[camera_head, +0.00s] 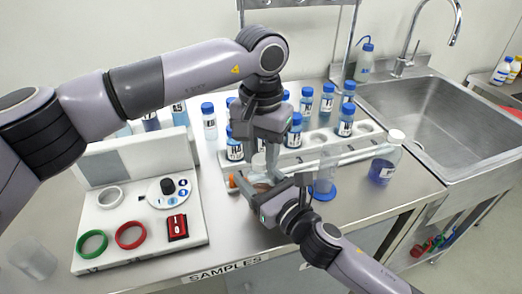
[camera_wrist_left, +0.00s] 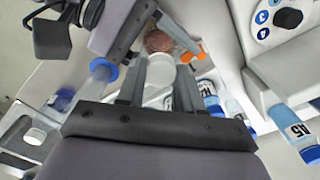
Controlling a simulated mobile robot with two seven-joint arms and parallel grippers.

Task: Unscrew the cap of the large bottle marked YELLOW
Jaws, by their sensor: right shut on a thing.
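A large bottle (camera_wrist_left: 158,40) with reddish-brown contents and a white cap (camera_wrist_left: 160,72) shows in the left wrist view. In the head view its white cap (camera_head: 258,163) is partly hidden by my left gripper. No YELLOW marking is readable. My left gripper (camera_head: 270,172) points down over the bottle, its fingers apart on either side of the cap; contact is unclear. It also shows in the left wrist view (camera_wrist_left: 160,75). My right gripper (camera_head: 254,192) comes in low from the right and is shut on the bottle, covering much of its body.
A rack (camera_head: 310,150) of blue-capped sample bottles stands behind. A white panel (camera_head: 145,215) with rings and a red switch is left.

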